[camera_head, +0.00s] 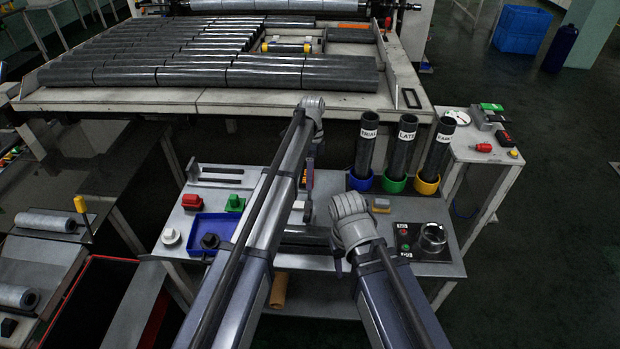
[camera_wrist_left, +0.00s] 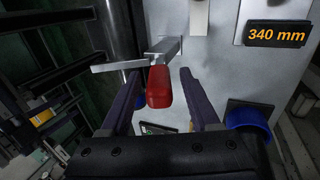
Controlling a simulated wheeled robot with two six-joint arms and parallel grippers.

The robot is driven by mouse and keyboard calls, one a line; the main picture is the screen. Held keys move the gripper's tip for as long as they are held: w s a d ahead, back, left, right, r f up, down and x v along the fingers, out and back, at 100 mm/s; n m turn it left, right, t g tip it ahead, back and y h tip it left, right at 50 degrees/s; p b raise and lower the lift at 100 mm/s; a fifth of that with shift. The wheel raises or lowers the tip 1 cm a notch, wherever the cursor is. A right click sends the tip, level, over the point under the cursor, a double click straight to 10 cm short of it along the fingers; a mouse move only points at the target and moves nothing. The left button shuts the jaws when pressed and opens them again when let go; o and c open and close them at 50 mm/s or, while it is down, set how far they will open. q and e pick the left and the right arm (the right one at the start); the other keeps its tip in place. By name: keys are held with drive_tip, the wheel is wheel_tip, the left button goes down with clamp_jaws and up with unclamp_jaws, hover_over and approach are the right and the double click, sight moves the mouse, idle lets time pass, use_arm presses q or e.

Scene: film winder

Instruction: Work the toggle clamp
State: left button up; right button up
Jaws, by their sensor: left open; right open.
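The toggle clamp (camera_wrist_left: 140,58) shows in the left wrist view as a grey metal arm on a light panel, with a red handle grip (camera_wrist_left: 158,88). My left gripper (camera_wrist_left: 159,76) is open, its two dark fingers on either side of the red grip with gaps visible. In the head view my left gripper (camera_head: 309,180) points down over the bench, and my left arm hides most of the clamp area. My right gripper (camera_head: 338,266) hangs low over the bench's front middle, mostly hidden by its own wrist; it is open, and I see nothing held.
Three labelled dark tubes (camera_head: 405,150) stand in blue, green and yellow cups at the bench's right. A blue tray (camera_head: 220,226) lies left, near red and green blocks. A black control panel (camera_head: 405,240) is front right. A "340 mm" display (camera_wrist_left: 277,34) is beside the clamp.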

use_arm(q)
drive_tip(key=p+v, duration=0.6)
drive_tip(key=v, duration=0.1)
drive_tip(key=shift+r+p, duration=0.25)
drive_tip(key=shift+p, duration=0.05)
drive_tip(key=shift+w, duration=0.1)
drive_tip(key=shift+c, duration=0.7)
drive_tip(key=s+t+p, duration=0.1)
drive_tip(key=s, duration=0.2)
drive_tip(key=s+a+r+t+h+p, duration=0.1)
drive_tip(key=s, duration=0.1)
drive_tip(key=s+a+r+t+h+p, duration=0.1)
drive_tip(key=s+t, duration=0.1)
drive_tip(key=s, duration=0.1)
drive_tip(key=shift+s+a, duration=0.25)
drive_tip(key=shift+s, duration=0.05)
drive_tip(key=c, duration=0.6)
drive_tip(key=s+r+t+h+p, duration=0.1)
drive_tip(key=s+r+t, duration=0.1)
drive_tip(key=s+a+r+t+h+p, duration=0.1)
drive_tip(key=s+r+t, duration=0.1)
drive_tip(key=s, duration=0.1)
drive_tip(key=shift+s+a+r+n, duration=0.15)
drive_tip(key=shift+a+r+n, duration=0.1)
drive_tip(key=shift+n, duration=0.15)
clamp_jaws()
drive_tip(key=shift+r+t, duration=0.15)
drive_tip(key=shift+t, duration=0.35)
